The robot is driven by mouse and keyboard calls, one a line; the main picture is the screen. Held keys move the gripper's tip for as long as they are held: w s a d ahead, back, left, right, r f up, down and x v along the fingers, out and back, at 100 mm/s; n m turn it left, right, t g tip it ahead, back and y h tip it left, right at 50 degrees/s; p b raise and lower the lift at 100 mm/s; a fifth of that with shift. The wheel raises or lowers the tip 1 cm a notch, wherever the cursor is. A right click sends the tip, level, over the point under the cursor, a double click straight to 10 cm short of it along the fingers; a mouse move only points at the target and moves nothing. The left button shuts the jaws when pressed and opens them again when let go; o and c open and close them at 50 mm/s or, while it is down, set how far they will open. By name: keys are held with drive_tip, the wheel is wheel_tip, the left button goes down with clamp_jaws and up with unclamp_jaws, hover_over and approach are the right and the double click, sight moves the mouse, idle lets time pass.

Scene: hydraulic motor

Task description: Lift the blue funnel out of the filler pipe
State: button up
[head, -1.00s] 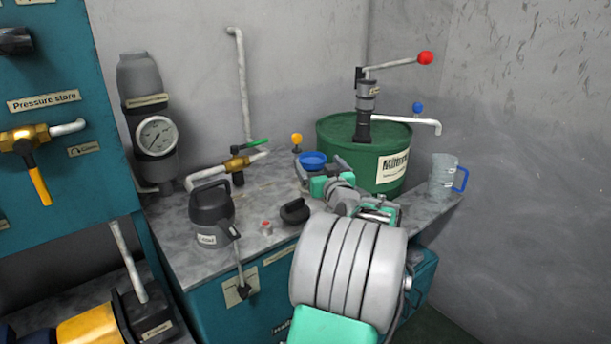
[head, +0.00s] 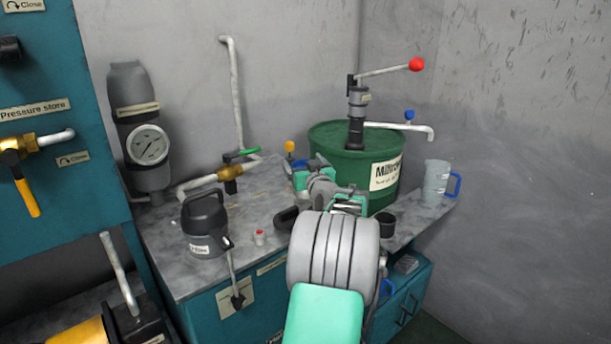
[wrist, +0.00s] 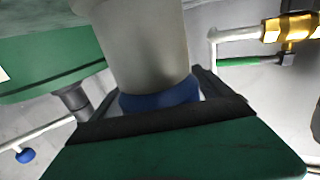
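The blue funnel (head: 300,178) shows only as a small blue patch in the head view, mostly hidden behind my gripper (head: 318,172). In the wrist view the blue funnel (wrist: 160,98) shows as a blue band at the end of a wide grey cylinder (wrist: 145,45), which looks like the filler pipe. My gripper's dark fingers (wrist: 155,92) lie on either side of the blue band, with pale gaps visible between them and it. The gripper looks open around the funnel. I cannot tell whether either finger touches it.
A green drum (head: 335,135) with a red-knobbed hand pump stands behind my gripper. A brass valve (head: 229,172) with a green lever is to the left. A dark grey can (head: 204,222), a clear jug (head: 436,182) and a dark cup (head: 385,222) stand on the bench.

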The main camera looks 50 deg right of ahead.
drive_tip(key=c, duration=1.3)
